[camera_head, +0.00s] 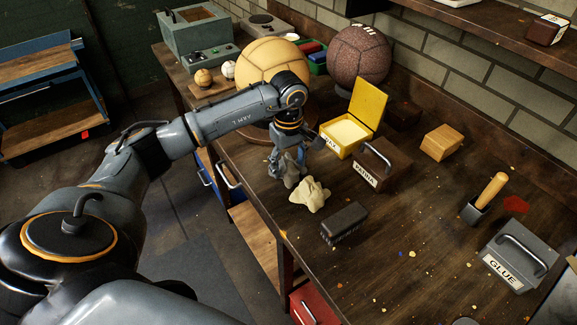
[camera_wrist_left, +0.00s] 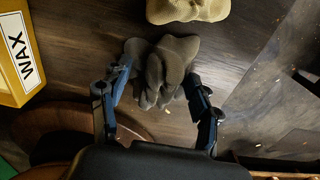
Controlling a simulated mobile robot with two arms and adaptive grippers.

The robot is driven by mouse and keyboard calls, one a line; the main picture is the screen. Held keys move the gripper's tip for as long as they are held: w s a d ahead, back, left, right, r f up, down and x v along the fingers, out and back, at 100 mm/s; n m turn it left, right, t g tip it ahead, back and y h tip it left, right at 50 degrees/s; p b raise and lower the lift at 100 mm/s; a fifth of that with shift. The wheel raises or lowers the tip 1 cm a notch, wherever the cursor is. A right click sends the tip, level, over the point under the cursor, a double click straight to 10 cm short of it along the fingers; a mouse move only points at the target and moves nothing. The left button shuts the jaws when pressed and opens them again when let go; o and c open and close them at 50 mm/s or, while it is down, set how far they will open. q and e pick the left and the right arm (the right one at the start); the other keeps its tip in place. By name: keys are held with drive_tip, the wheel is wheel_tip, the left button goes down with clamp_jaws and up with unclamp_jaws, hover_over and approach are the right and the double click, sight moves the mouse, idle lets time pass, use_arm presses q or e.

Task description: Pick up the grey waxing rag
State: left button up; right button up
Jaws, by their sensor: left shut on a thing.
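The grey waxing rag (camera_wrist_left: 165,62) is a crumpled grey cloth between the two fingers of my left gripper (camera_wrist_left: 158,82) in the left wrist view. In the head view the rag (camera_head: 291,178) shows only partly beneath my left gripper (camera_head: 287,165), near the workbench's front edge. The gripper is shut on the rag, with folds bunched between its fingertips. I cannot tell whether the rag still touches the bench. My right gripper is not in view.
A cream cloth (camera_head: 310,194) lies close beside the rag. A yellow wax tin (camera_head: 345,134) stands open behind, near a dark labelled block (camera_head: 381,166). A black brush (camera_head: 344,223) lies in front. Balls and a grey glue box (camera_head: 519,256) are also on the bench.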

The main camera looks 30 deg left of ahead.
use_arm(q)
drive_tip(key=shift+r+b, duration=0.45)
drive_tip(key=shift+r, duration=0.2)
drive_tip(key=s+d+r+b, duration=0.3)
drive_tip(key=s+d+r, duration=0.2)
drive_tip(key=s+r, duration=0.6)
drive_tip(key=shift+s+r, duration=0.35)
drive_tip(key=shift+s, duration=0.75)
